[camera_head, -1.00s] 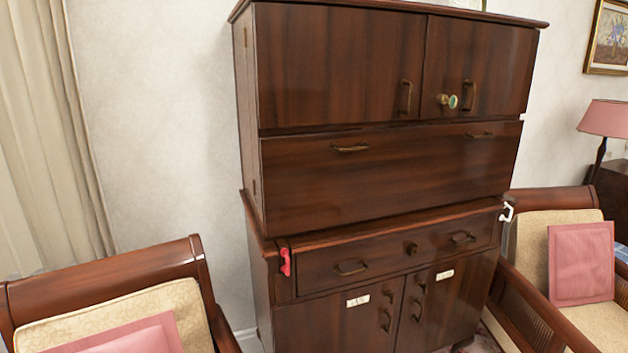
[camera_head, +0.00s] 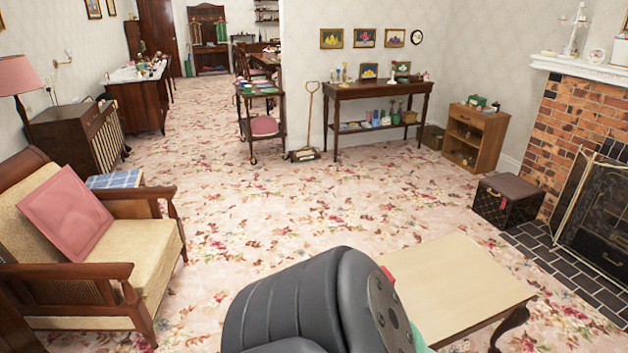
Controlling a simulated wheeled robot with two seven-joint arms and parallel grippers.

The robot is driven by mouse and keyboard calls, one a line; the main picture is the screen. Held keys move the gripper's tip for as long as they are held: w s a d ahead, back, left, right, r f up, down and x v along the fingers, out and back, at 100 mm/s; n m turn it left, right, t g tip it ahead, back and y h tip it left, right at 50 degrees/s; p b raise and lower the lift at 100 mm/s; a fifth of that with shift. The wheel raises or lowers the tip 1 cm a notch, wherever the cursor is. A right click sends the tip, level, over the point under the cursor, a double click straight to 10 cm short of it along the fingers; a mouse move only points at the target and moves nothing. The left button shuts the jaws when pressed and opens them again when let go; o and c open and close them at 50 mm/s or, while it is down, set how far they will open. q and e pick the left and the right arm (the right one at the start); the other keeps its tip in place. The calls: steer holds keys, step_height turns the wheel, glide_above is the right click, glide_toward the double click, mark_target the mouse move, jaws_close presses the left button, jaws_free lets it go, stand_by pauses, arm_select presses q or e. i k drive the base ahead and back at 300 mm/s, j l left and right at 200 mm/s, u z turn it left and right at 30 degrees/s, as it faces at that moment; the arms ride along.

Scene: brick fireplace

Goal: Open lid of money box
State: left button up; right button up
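I cannot pick out the money box with certainty. A dark brown box (camera_head: 508,200) with a flat lid and a metal clasp stands by the hearth at right; its lid looks shut. A small green object (camera_head: 478,101) sits on the low wooden shelf unit (camera_head: 484,135), too small to make out. A dark grey arm link of mine fills the bottom middle and covers part of the pale table. A green thing (camera_head: 420,343) and a red bit show beside that link, mostly hidden. Neither gripper is in view.
A pale-topped table (camera_head: 458,280) stands close in front, right of centre. An armchair (camera_head: 95,235) with a pink cushion is at left. The brick fireplace (camera_head: 585,130) and its screen are at right. A console table (camera_head: 378,90) stands at the back. The flowered carpet between is clear.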

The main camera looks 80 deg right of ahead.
mark_target(391, 280)
steer(key=k+j+z, duration=0.1)
steer(key=z, duration=3)
